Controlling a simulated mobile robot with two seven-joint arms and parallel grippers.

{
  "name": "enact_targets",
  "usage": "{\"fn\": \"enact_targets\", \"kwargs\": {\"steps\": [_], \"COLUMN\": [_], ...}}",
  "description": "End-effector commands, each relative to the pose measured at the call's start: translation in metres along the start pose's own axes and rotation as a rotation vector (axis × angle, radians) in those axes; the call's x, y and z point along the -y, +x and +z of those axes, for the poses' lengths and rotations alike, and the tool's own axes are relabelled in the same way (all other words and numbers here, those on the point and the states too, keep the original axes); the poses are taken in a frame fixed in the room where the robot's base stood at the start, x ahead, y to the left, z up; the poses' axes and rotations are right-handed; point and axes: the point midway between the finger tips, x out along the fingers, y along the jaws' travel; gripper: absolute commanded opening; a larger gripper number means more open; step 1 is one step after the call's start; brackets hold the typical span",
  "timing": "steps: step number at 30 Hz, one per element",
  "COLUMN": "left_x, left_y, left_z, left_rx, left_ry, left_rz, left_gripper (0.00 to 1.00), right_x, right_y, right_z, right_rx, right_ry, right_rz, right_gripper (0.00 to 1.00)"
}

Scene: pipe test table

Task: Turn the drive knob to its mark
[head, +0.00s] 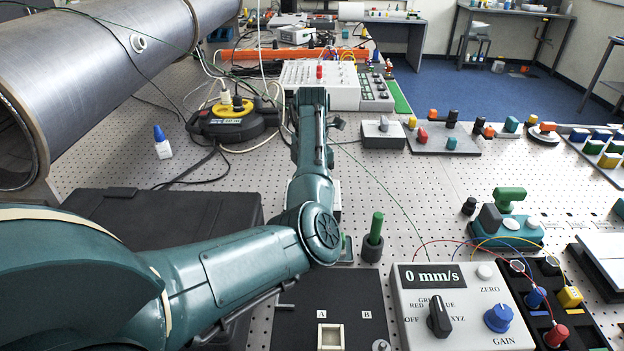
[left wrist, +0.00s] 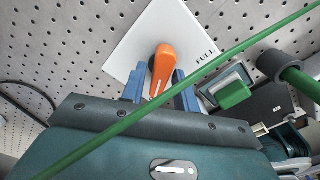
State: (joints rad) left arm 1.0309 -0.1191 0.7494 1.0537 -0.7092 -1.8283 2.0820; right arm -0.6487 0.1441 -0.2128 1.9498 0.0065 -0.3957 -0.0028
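In the left wrist view an orange pointer knob (left wrist: 163,66) with a white line stands on a white plate (left wrist: 131,50) marked FULL. It looks like the drive knob, though no name shows. The white line points toward the bottom of the picture, away from the FULL label (left wrist: 205,57) at the upper right. My left gripper (left wrist: 160,84) has its two blue fingers apart, one on each side of the knob. Narrow gaps seem to show, and contact is unclear. In the head view my left arm hides the gripper and knob. My right gripper is not in view.
A green peg in a dark holder (head: 373,245) stands close right of my left arm. A green-topped block (left wrist: 234,95) is beside the white plate. A thin green cable (left wrist: 120,133) crosses the wrist view. A meter box (head: 460,325) stands at front right.

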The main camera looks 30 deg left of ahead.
Motion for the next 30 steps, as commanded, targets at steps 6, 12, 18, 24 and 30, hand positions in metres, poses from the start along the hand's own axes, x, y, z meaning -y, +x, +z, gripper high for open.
{"fn": "enact_targets", "kwargs": {"steps": [6, 12, 18, 24, 30], "left_x": [0.001, 0.0, 0.0, 0.0, 0.001], "left_y": [0.001, -0.002, -0.029, -0.075, -0.115], "left_z": [0.0, 0.0, 0.001, 0.001, 0.001], "left_rx": [-0.001, 0.0, 0.003, 0.003, 0.005], "left_ry": [0.002, 0.002, 0.002, 0.001, 0.003], "left_rz": [-0.002, -0.001, 0.001, 0.002, -0.002], "left_gripper": [0.41, 0.41, 0.41, 0.41, 0.41], "right_x": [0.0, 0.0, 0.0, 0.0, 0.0], "right_y": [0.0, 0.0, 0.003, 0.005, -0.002], "right_z": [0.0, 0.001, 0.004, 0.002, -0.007], "right_rx": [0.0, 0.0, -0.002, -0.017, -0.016], "right_ry": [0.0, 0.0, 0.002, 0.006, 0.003], "right_rz": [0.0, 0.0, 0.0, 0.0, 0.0], "right_gripper": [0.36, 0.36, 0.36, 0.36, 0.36]}}
